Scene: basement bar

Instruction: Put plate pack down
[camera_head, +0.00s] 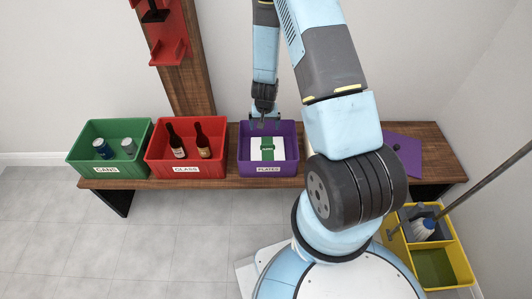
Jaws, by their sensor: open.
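The plate pack (267,149), white with a green band, lies inside the purple crate (268,170) labelled PLATES. The crate stands on the wooden bench (228,182). My gripper (266,123) is open and points down over the back part of this crate, behind the pack in the picture. Nothing shows between its fingers. The gap between the fingertips and the pack is too small to judge.
A green CANS crate (77,150) with two cans and a red GLASS crate (156,158) with two bottles stand to the left. A purple lid or panel (407,150) is at the right. A yellow mop bucket (462,262) stands on the floor. A wooden post rises behind.

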